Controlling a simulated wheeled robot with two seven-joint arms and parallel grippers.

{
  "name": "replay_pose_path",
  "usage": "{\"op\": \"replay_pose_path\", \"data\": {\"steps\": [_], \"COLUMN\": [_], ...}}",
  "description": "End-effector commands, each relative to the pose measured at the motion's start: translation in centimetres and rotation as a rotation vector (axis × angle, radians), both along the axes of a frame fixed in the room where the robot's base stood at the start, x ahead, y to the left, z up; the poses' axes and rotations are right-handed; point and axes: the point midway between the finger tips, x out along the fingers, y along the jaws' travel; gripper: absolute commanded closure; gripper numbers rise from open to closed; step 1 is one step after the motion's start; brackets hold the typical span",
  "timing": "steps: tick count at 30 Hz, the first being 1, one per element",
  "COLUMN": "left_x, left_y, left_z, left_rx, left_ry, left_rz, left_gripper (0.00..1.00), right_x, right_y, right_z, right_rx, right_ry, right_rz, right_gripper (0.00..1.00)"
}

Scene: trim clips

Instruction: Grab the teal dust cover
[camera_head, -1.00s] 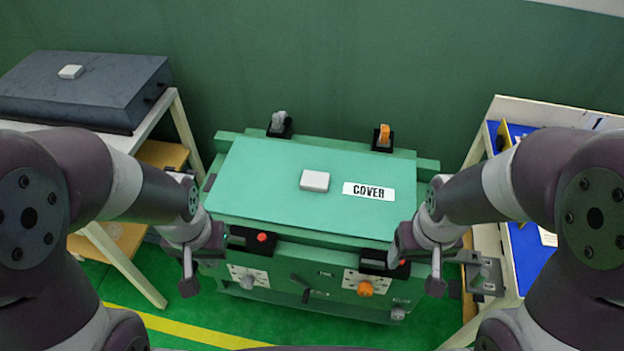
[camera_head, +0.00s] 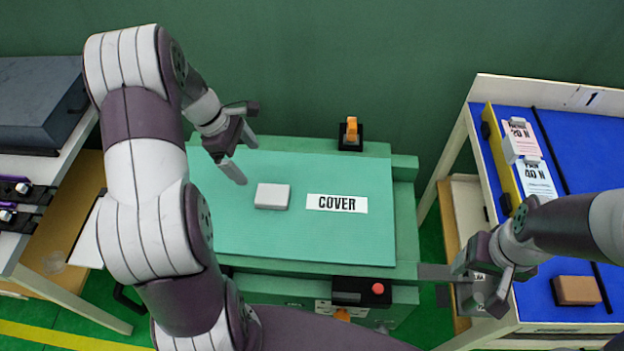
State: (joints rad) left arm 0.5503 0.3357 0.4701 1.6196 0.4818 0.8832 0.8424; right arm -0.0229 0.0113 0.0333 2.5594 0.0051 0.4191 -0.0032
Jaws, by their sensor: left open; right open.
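The teal dust cover (camera_head: 305,235) lies flat on top of the green machine, with a white block (camera_head: 272,196) on it and a label reading COVER. My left gripper (camera_head: 244,158) is open and empty over the cover's far left part, behind and left of the white block. My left arm hides the cover's left edge. My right gripper (camera_head: 440,285) is open and empty, pointing left, just right of the cover's near right corner. I cannot tell whether either gripper touches anything.
An orange-topped clamp (camera_head: 351,133) stands behind the cover. A red button box (camera_head: 362,291) sits at the machine's front. On the right is a blue-topped table (camera_head: 590,160) with cards and a brown block (camera_head: 577,290). A dark grey case (camera_head: 35,105) stands on the left table.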

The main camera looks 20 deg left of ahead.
Motion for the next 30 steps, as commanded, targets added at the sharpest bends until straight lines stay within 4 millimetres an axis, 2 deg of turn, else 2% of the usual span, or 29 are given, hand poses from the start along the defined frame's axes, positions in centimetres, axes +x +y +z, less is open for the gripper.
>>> {"op": "replay_pose_path", "data": {"steps": [3, 10, 17, 24, 30], "left_x": [-0.3, 0.1, 0.5, 1.3, 1.3], "left_y": [-0.7, -2.6, -3.4, -5.0, -5.1], "left_z": [-0.5, -5.2, -7.4, -11.2, -11.6], "left_rx": [-0.027, -0.025, -0.023, -0.022, -0.022], "left_ry": [0.040, 0.044, 0.040, 0.042, 0.039], "left_rz": [0.063, 0.068, 0.066, 0.065, 0.066], "left_gripper": [0.04, 0.04, 0.04, 0.04, 0.04], "right_x": [0.0, 0.0, 0.0, 0.0, 0.0], "right_y": [0.0, 0.0, 0.0, 0.0, 0.0], "right_z": [-0.1, -0.6, -0.7, -1.1, -1.1], "right_rx": [0.000, 0.000, 0.000, 0.000, 0.000], "right_ry": [0.000, 0.000, 0.000, 0.000, 0.000], "right_rz": [0.000, 0.000, 0.000, 0.000, 0.000], "right_gripper": [0.30, 0.30, 0.30, 0.30, 0.30]}}
